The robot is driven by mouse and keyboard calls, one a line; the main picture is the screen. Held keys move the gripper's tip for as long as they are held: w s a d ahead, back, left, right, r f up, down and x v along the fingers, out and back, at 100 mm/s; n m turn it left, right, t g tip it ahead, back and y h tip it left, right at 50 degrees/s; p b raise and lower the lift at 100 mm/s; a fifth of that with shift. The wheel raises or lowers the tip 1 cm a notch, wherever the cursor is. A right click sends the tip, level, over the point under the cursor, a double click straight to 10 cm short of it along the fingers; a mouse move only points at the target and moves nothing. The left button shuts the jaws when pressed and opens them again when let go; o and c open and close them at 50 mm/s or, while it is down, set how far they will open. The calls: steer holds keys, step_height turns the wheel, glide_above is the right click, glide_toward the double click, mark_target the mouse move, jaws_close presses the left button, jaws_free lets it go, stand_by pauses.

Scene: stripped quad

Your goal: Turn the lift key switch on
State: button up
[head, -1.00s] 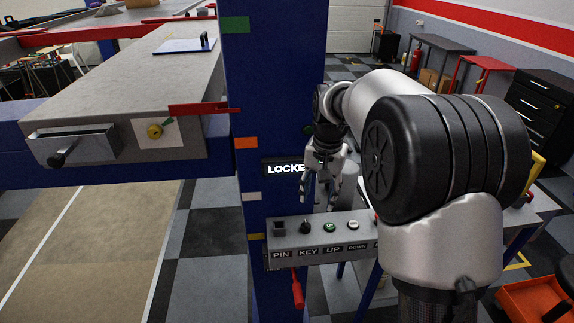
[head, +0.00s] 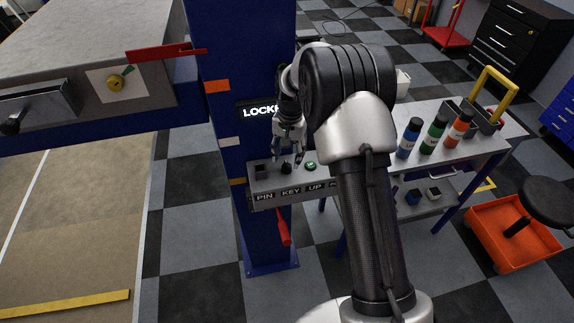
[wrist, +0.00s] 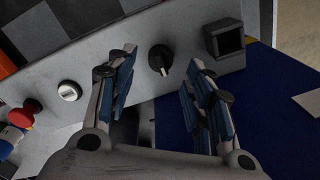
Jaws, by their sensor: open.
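The lift key switch is a black knob (head: 286,168) above the KEY label on the grey control box (head: 262,186), between the PIN socket (head: 261,169) and the green UP button (head: 310,166). In the wrist view the key switch (wrist: 160,59) has a pale mark on its lower part and lies just beyond the fingertips, between them. My gripper (head: 287,158) is open and points down at the knob, with nothing between its fingers (wrist: 160,75). I cannot tell whether a fingertip touches the knob.
A red lever (head: 283,228) hangs under the box. In the wrist view a red button (wrist: 24,115) is at left. A bottle-laden bench (head: 465,150) stands right.

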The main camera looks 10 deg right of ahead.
mark_target(287, 163)
step_height(287, 163, down, 5)
steer(key=shift+w+a+r, duration=0.1)
steer(key=shift+w, duration=0.05)
steer(key=c, duration=1)
